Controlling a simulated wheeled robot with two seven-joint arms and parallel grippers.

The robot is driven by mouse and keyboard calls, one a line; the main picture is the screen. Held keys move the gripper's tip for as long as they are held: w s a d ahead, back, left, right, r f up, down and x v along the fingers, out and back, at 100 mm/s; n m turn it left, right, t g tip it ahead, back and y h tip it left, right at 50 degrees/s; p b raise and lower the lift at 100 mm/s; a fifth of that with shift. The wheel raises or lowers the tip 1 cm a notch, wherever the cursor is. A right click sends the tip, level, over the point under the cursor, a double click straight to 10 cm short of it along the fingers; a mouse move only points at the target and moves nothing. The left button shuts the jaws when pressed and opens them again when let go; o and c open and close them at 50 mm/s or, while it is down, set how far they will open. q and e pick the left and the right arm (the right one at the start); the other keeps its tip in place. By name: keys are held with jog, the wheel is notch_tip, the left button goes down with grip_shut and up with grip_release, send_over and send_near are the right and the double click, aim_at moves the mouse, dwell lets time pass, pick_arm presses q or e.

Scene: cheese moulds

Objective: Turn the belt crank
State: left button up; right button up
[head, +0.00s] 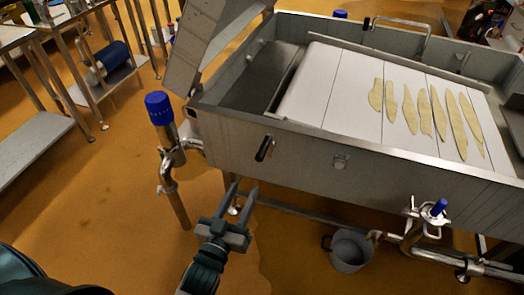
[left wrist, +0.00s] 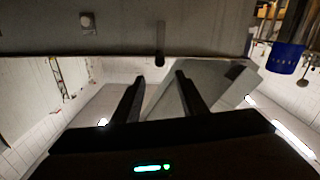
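The belt crank, a short black handle (head: 264,148), sticks out from the front wall of the steel vat (head: 220,140). It also shows in the left wrist view as a dark upright handle (left wrist: 160,45), just beyond the fingers. My left gripper (head: 243,190) is open and empty, below and a little left of the crank, apart from it. In the left wrist view its two fingers (left wrist: 160,78) are spread, with the crank roughly in line with the gap. The white belt (head: 345,90) carries several pale yellow strips (head: 425,110). My right gripper is not in view.
A blue-capped pipe valve (head: 158,107) stands left of the vat; its blue cap also shows in the left wrist view (left wrist: 284,57). A grey bucket (head: 350,252) and another valve (head: 438,207) are at lower right. The orange floor (head: 100,190) at left is clear.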

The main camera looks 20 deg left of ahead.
aim_at(262, 151)
pick_arm(q)
jog(key=w, duration=0.5)
jog(key=w+p, duration=0.1)
jog(key=w, duration=1)
jog(key=shift+w+d, duration=0.3)
jog(key=shift+w, duration=0.05)
jog(key=shift+c, duration=0.6)
grip_shut()
